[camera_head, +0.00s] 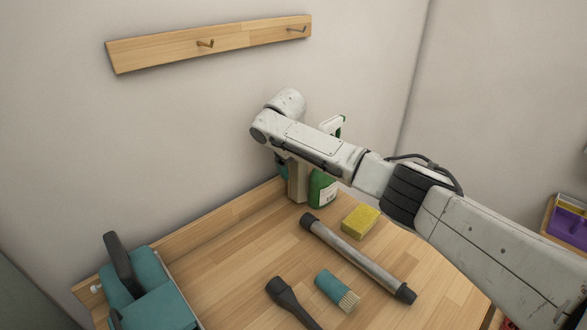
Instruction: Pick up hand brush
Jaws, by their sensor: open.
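My arm reaches across to the back of the wooden worktop. My gripper (282,163) points down there, open, with its fingers mostly hidden by the wrist. Right below it stands an upright tan, bristle-like block (298,182) with a bit of teal beside it, which may be a hand brush. I cannot tell whether the fingers touch it. A short teal brush (330,285) with cream bristles lies at the front of the worktop, well away from my gripper. I cannot tell which of the two is the hand brush.
A green spray bottle (322,190) stands just right of the tan block, partly behind my arm. A yellow sponge (361,222), a grey tube (355,256) and a dark nozzle (288,300) lie on the worktop (235,255). A teal appliance (150,300) stands at left. A hook rail (215,42) is on the wall.

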